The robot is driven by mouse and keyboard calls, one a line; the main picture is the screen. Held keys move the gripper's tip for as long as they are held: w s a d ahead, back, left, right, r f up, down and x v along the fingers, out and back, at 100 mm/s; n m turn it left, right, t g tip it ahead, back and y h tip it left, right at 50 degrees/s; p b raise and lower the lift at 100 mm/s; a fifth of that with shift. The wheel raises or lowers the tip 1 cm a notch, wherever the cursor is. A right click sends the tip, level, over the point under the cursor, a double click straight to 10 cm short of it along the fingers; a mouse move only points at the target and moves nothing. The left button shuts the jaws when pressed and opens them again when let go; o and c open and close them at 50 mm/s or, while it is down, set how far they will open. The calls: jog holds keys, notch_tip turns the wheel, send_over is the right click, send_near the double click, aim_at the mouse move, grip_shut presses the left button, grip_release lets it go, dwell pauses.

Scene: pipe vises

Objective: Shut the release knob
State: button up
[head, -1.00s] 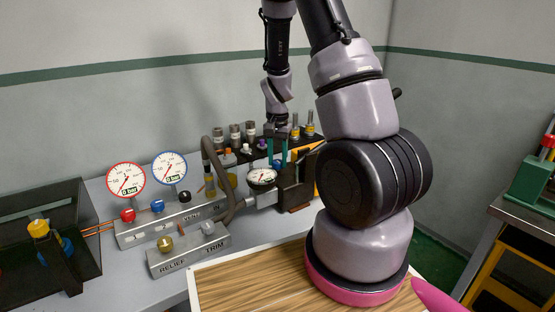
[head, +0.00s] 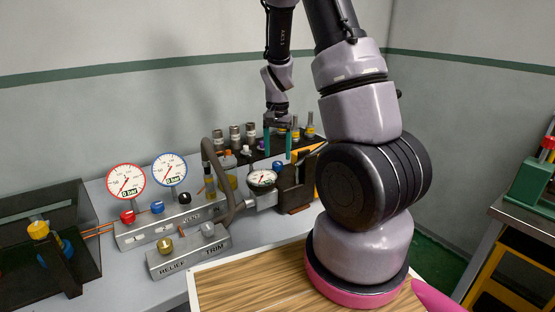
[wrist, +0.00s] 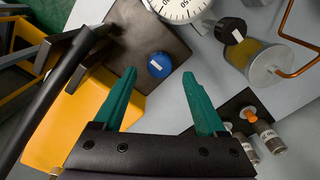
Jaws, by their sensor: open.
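A round blue knob (wrist: 159,65) with a white mark sits on a dark block (wrist: 150,35) in the wrist view. It is the likely release knob, but no label on it can be read. It also shows small in the head view (head: 277,165), beside the pump gauge (head: 262,179). My gripper (head: 277,156) is open and empty above it. In the wrist view the green fingertips (wrist: 159,73) stand apart on either side of the knob. I see no contact; the exact height gap is unclear.
A yellow block (wrist: 110,115) and a black bar (wrist: 60,90) lie left in the wrist view. A white gauge (wrist: 180,5) and black knob (wrist: 231,30) are above. A rack of cylinders (head: 250,135) stands behind; a hose (head: 228,180) runs left of the gauge.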

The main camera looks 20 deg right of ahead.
notch_tip(320, 180, up, 7)
dwell(0.3)
notch_tip(320, 180, up, 15)
jog(key=n+t+y, duration=0.2)
jog(key=t, duration=0.2)
send_over(278, 163)
jog(key=s+a, duration=0.4)
jog(key=s, duration=0.4)
jog(key=s+a+r+n+t, duration=0.2)
jog(key=s+r, duration=0.5)
jog(key=s, duration=0.4)
jog(key=shift+s+a+r+t, duration=0.25)
jog(key=shift+a+t, duration=0.35)
jog(key=shift+a, duration=0.25)
